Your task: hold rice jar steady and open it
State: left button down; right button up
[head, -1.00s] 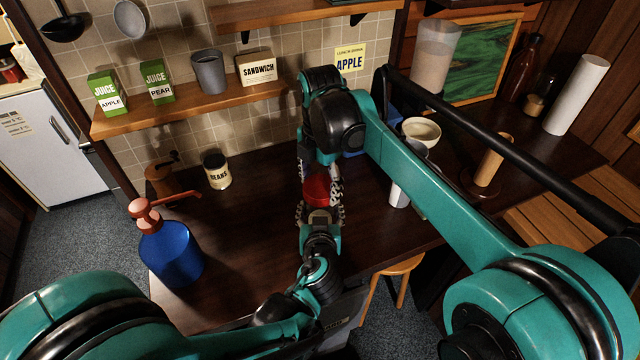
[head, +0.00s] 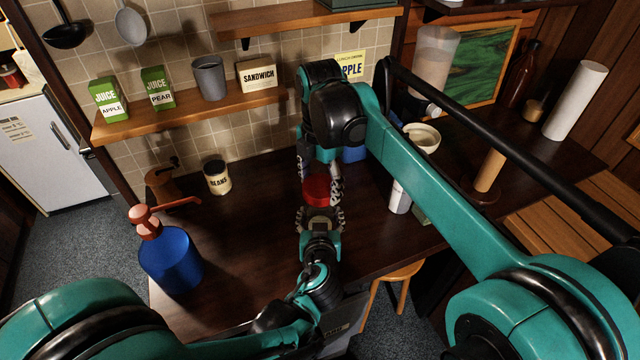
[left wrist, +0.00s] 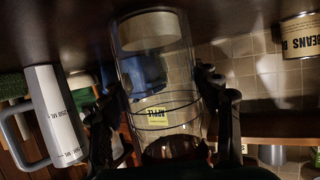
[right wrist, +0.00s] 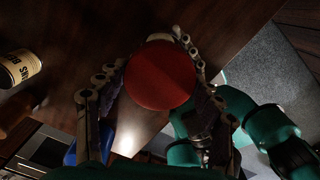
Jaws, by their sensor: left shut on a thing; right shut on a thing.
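The rice jar (left wrist: 160,85) is clear glass and fills the middle of the left wrist view, which looks upside down. Pale contents (left wrist: 150,31) lie at its base end. My left gripper (head: 320,214) is shut around the jar's body, one finger on each side. The red round lid (head: 317,189) sits just above, between the fingers of my right gripper (head: 320,181), which comes down from above and is shut on it. In the right wrist view the lid (right wrist: 160,75) covers the jar beneath, so I cannot tell whether the two still touch.
A blue pump bottle (head: 171,262) and a beans can (head: 217,177) stand to the left. A white cup (head: 399,197), a bowl (head: 422,138) and a paper-roll stand (head: 488,172) are on the right. The table between bottle and jar is clear.

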aim_at(320, 185)
jog(key=shift+r, duration=2)
pick_arm(q)
jog(key=shift+c, duration=1.5)
grip_release()
jog(key=shift+s, duration=0.1)
